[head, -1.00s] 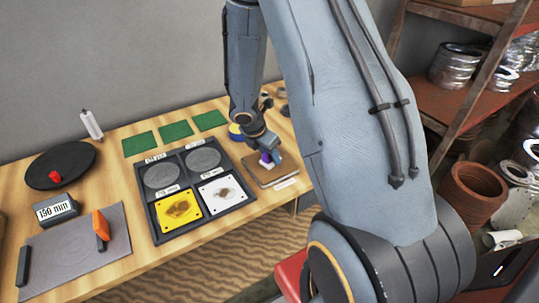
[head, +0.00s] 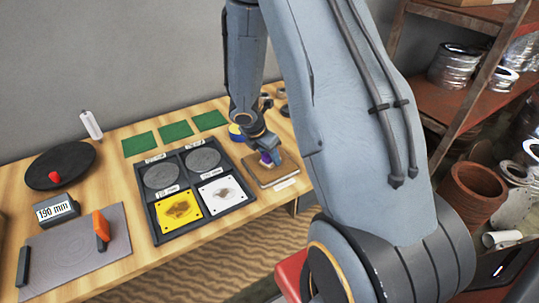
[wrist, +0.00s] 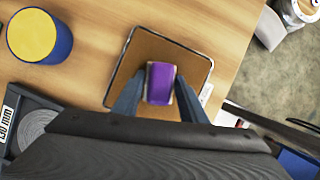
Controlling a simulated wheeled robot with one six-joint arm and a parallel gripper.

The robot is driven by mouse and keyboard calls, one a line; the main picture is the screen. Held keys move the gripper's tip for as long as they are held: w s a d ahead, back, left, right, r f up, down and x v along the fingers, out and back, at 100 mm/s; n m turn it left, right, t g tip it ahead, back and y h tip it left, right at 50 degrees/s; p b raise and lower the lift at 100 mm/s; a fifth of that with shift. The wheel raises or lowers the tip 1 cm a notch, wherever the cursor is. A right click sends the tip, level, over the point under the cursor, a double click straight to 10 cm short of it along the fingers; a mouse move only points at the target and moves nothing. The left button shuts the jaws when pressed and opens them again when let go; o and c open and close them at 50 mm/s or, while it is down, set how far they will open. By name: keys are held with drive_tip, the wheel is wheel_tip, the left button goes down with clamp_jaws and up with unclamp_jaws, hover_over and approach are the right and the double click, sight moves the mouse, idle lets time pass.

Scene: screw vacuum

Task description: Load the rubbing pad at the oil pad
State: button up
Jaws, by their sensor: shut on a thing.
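The rubbing pad, a small block with a purple top (wrist: 160,82), sits between the two fingers of my gripper (wrist: 160,100) in the wrist view. In the head view the purple block (head: 267,158) shows just under my gripper (head: 266,154). My gripper is shut on it. The oil pad, a brown square in a thin dark-rimmed tray (wrist: 190,62), lies directly beneath the block. It also shows in the head view (head: 288,169). Whether the block touches the oil pad is hard to tell.
A dark tray (head: 210,216) with two grey discs, a yellow plate and a white plate stands left of the oil pad. A blue-and-yellow round container (wrist: 40,36) is close by. Green pads (head: 175,131) lie behind. A grey display (head: 58,210) reads 190 mm.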

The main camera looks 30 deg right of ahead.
drive_tip(key=shift+r+p, duration=3.45)
drive_tip(key=shift+r, duration=0.05)
